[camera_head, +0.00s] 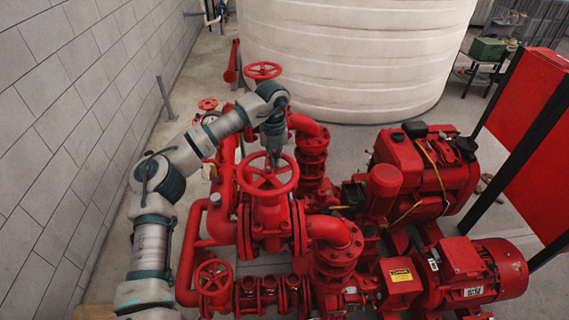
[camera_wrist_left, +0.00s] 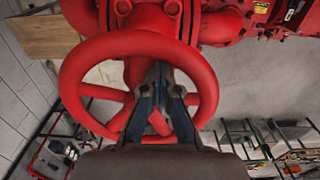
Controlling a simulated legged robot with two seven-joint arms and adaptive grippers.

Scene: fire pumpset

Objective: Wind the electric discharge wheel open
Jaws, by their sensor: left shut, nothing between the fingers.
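A red handwheel with spokes (camera_head: 268,177) sits level on top of a red valve in the middle of the head view. It fills the middle of the left wrist view (camera_wrist_left: 73,82). My left gripper (camera_head: 273,162) points down at the far side of this wheel. In the left wrist view its dark fingers (camera_wrist_left: 159,78) are together and reach into the wheel between rim and hub, among the spokes. They hold nothing between them. I cannot tell whether they touch a spoke. My right gripper is in neither view.
Another red handwheel (camera_head: 263,70) stands farther back, and a smaller one (camera_head: 214,277) is low in front. A red electric motor (camera_head: 490,272) and a red engine (camera_head: 425,165) are on the right. A white tank (camera_head: 350,60) is behind; a block wall (camera_head: 70,110) is left.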

